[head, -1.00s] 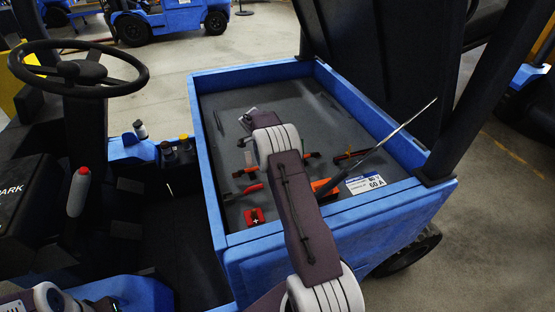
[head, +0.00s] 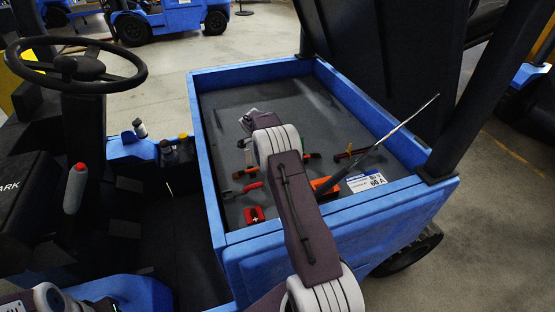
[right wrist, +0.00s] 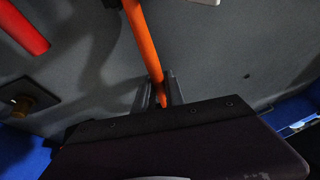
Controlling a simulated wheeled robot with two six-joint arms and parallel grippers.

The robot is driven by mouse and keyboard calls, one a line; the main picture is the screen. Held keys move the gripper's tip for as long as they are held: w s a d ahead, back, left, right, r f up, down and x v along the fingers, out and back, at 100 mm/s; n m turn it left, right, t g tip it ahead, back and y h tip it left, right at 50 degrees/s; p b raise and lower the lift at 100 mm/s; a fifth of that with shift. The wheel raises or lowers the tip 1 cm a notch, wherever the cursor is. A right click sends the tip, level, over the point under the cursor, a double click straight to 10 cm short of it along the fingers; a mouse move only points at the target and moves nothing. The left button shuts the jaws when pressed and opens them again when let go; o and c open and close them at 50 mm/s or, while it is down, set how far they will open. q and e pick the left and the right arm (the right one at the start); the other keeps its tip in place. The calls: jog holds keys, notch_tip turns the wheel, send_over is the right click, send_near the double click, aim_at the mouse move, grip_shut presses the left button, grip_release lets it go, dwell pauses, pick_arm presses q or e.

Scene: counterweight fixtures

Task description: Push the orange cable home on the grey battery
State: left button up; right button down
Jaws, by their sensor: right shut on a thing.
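The grey battery (head: 290,95) is the dark grey top inside the blue tray-like bay of the truck in the head view. It also fills the background of the right wrist view (right wrist: 220,60). The orange cable (right wrist: 146,40) runs from the top edge of the right wrist view down between the fingers of my right gripper (right wrist: 160,92), which is shut on it. In the head view my right arm crosses the bay and hides much of this area, so the cable's end and its seating cannot be seen. My left gripper is out of view.
A red cable (right wrist: 22,27) lies to the left in the right wrist view. A red block with a white cross (head: 254,215), an orange part (head: 322,185) and a white 60 A label (head: 365,183) lie near the front. Blue walls (head: 212,185) edge the bay; a thin rod (head: 400,125) rises at right.

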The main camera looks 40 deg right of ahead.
jog(key=shift+f, duration=0.2)
jog(key=c, duration=1.3)
grip_release()
jog(key=shift+r, duration=0.1)
jog(key=b+v, duration=0.1)
jog(key=v, duration=0.8)
